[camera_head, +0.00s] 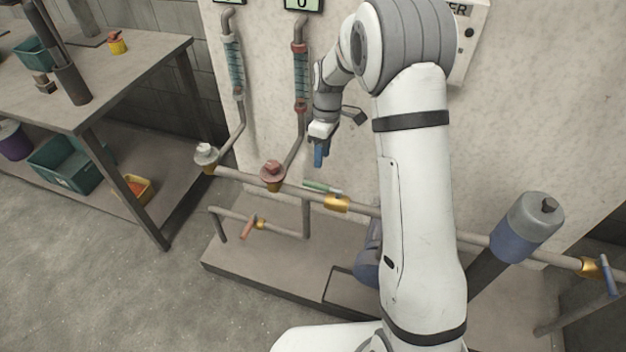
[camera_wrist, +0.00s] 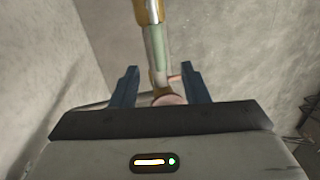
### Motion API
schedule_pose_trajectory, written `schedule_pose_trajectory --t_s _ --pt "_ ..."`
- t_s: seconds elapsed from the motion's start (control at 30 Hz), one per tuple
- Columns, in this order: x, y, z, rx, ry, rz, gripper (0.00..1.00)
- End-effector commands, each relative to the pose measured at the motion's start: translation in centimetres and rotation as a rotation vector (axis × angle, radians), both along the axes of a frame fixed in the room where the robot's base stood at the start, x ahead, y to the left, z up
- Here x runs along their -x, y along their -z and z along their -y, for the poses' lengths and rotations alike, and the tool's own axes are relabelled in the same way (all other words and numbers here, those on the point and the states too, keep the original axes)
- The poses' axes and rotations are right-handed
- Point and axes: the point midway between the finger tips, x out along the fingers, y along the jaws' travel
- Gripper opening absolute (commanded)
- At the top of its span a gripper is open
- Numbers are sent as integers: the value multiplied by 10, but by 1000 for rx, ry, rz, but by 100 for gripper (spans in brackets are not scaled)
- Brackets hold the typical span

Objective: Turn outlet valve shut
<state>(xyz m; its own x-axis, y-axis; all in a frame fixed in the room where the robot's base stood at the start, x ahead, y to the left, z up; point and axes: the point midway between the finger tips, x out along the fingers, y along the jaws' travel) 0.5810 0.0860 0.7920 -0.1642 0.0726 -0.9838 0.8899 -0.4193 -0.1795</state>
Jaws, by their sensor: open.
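Three lever valves show in the head view. One has a green handle (camera_head: 322,187) on a brass body (camera_head: 337,203) on the main pipe. One has a red handle (camera_head: 248,228) on a lower pipe loop. One has a blue handle (camera_head: 608,275) at the far right. No label shows which is the outlet valve. My gripper (camera_head: 319,160) points down above the green handle, apart from it. In the wrist view the open blue fingers (camera_wrist: 158,68) have the green handle (camera_wrist: 159,45) between and beyond them, running lengthwise; nothing is held.
Two flow tubes (camera_head: 301,78) (camera_head: 234,66) stand on the wall left of my gripper, above a red knob (camera_head: 273,172) and a white knob (camera_head: 206,153). A grey-blue cylinder (camera_head: 527,226) rises at the right. A workbench (camera_head: 140,62) stands at the left. My arm hides part of the main pipe.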

Motion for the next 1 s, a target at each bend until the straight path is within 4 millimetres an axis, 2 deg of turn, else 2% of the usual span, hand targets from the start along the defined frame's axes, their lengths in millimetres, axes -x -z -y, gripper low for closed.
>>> schedule_pose_trajectory --t_s 0.03,0.17,0.6,0.77,1.0 --pt "-4 11 -3 -4 -22 -8 41" --pt "-7 23 -6 -10 -52 -15 41" --pt "4 85 -10 -10 -53 -17 41" --pt "6 95 -11 -10 -52 -14 41" --pt "6 96 -11 -10 -51 -13 41"
